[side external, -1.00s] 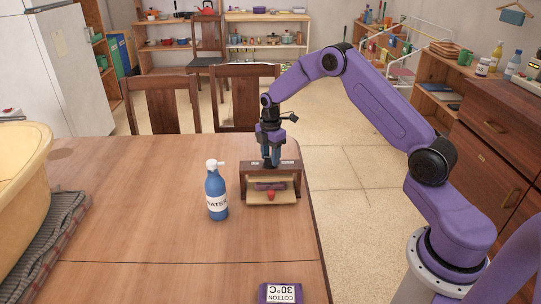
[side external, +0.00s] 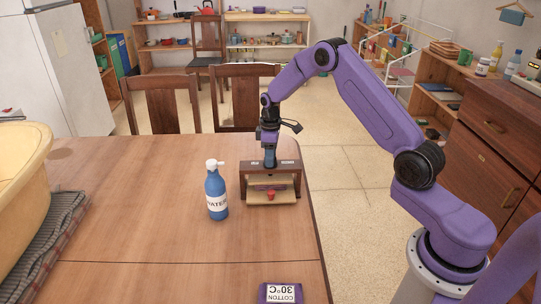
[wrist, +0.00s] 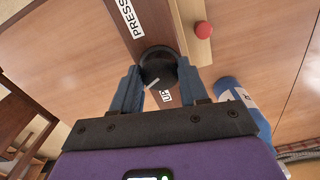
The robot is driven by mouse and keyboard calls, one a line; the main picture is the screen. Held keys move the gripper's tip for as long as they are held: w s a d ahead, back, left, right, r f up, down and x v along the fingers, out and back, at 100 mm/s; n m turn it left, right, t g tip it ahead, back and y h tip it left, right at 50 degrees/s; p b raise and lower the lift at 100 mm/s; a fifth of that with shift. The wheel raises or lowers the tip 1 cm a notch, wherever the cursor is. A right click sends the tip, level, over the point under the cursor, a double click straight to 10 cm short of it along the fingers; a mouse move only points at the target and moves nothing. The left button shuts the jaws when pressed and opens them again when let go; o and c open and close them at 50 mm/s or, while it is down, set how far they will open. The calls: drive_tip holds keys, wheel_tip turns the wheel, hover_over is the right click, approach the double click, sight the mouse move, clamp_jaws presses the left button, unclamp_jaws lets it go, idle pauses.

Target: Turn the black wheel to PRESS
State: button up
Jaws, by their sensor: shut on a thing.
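The black wheel (wrist: 158,65) is on the top of a small brown wooden press (side external: 247,170) near the table's right edge. My gripper (wrist: 159,71) comes down from above, with its two blue fingers shut on opposite sides of the wheel. In the side view my gripper (side external: 269,164) hides the wheel. The wrist view shows a white PRESS label (wrist: 125,17) on one side of the wheel and a white UP label (wrist: 166,96) on the other. A pale mark on the wheel points towards the lower left, off the PRESS label.
A blue water bottle (side external: 216,193) stands just left of the press. A red knob (side external: 271,196) is at the press front. A purple-edged COTTON 30°C card (side external: 281,294) lies at the table's front. A yellow tub (side external: 20,165) is at far left.

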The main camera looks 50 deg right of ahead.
drive_tip(key=m, duration=0.5)
drive_tip(key=shift+m, duration=0.3)
drive_tip(key=m, duration=0.9)
drive_tip(key=shift+m, duration=0.4)
drive_tip(key=m, duration=0.4)
drive_tip(key=shift+m, duration=0.4)
drive_tip(key=o, duration=1.1)
drive_tip(key=shift+c, duration=0.2)
wheel_tip(320, 180, up, 18)
drive_tip(key=shift+f, duration=0.25)
